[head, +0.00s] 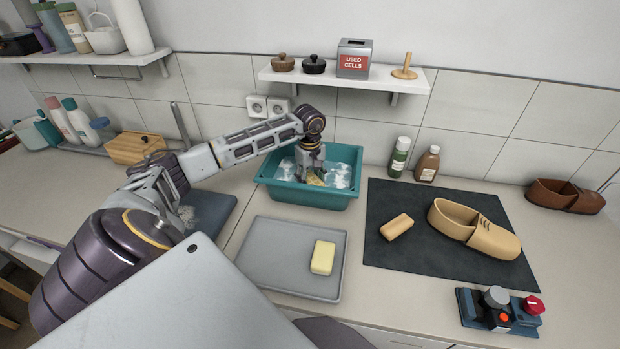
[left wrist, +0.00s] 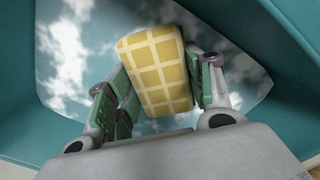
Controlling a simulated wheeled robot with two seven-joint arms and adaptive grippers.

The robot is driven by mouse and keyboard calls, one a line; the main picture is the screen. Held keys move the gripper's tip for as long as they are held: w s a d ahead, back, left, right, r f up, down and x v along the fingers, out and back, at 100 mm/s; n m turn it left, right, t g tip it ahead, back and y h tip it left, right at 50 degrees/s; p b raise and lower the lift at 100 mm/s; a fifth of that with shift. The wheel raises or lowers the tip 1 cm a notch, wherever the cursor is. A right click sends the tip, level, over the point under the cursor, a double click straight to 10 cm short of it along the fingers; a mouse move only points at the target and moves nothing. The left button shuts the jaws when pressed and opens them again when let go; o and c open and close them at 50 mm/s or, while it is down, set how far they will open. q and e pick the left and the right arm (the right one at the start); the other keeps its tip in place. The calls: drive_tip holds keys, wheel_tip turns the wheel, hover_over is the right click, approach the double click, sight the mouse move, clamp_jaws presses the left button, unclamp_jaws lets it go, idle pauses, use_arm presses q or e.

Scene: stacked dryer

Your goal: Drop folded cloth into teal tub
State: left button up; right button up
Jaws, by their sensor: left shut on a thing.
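My left gripper (head: 312,172) reaches down into the teal tub (head: 300,196) on the counter. The left wrist view shows my left gripper (left wrist: 162,95) shut on the folded cloth (left wrist: 158,68), which is yellow with a pale grid. The cloth (head: 316,180) shows only in part in the head view, behind the fingers and within the tub's rim. The tub's teal walls (left wrist: 294,28) surround the cloth in the wrist view, with a cloudy white and blue-grey surface below it. I cannot tell whether the cloth touches that surface. My right gripper is not in view.
A grey tray (head: 265,262) with a yellow block (head: 323,257) lies in front of the tub. A dark mat (head: 400,245) to the right holds a tan shoe (head: 470,230) and a tan block (head: 397,226). Two bottles (head: 400,157) stand right of the tub. A shelf (head: 340,79) hangs above.

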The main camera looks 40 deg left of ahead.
use_arm(q)
drive_tip(key=shift+a+f, duration=0.1)
drive_tip(key=shift+f, duration=0.45)
drive_tip(key=shift+w+f, duration=0.1)
drive_tip(key=shift+w, duration=0.1)
drive_tip(key=shift+s, duration=0.1)
drive_tip(key=shift+f+b, duration=0.55)
drive_tip(key=shift+b, duration=0.05)
drive_tip(key=o, duration=1)
drive_tip(key=shift+r, duration=0.25)
